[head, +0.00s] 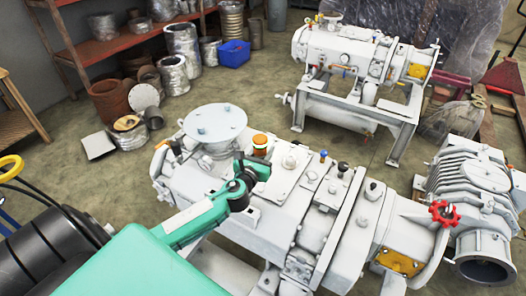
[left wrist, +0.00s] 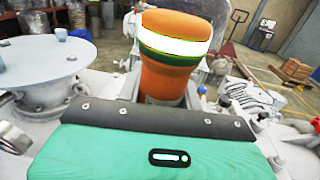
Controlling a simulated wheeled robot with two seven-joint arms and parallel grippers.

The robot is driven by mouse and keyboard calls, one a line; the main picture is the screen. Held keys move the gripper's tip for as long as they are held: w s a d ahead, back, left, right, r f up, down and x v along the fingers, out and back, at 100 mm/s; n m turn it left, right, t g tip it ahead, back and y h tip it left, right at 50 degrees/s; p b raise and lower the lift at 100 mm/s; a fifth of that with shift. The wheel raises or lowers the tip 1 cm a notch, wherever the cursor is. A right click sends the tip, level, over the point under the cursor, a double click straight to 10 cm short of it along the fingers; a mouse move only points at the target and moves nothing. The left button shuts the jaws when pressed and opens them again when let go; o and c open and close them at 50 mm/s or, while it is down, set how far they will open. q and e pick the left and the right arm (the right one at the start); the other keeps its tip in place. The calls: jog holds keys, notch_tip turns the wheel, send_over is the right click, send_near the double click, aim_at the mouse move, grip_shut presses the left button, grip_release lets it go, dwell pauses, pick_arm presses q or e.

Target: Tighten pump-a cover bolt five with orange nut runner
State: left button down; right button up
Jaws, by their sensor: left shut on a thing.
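The orange nut runner (head: 260,144) stands upright at the end of my left arm, above the near white pump (head: 335,215). In the left wrist view the nut runner (left wrist: 172,65) shows an orange body with a white band and a green band; its lower end is hidden behind my gripper. My left gripper (head: 252,166) is shut on it. The pump top has a flat cover plate (head: 285,172) just right of the tool. Several small bolts show there, but I cannot tell which is bolt five. The tool's tip and any bolt under it are hidden. My right gripper is not in view.
A round white flange (head: 214,124) with blue-tipped bolts rises left of the tool. Coloured knobs stand on the pump to the right, with a red handwheel (head: 444,213) beyond. A second white pump (head: 365,70) stands behind, across clear floor. Shelves (head: 120,45) line the back left.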

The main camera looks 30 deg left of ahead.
pick_arm(q)
jog(key=shift+f+b, duration=2.1)
jog(key=shift+f, duration=0.65)
jog(key=shift+f, duration=0.5)
jog(key=shift+r, duration=0.15)
jog(key=c, duration=1.8)
grip_release()
grip_shut()
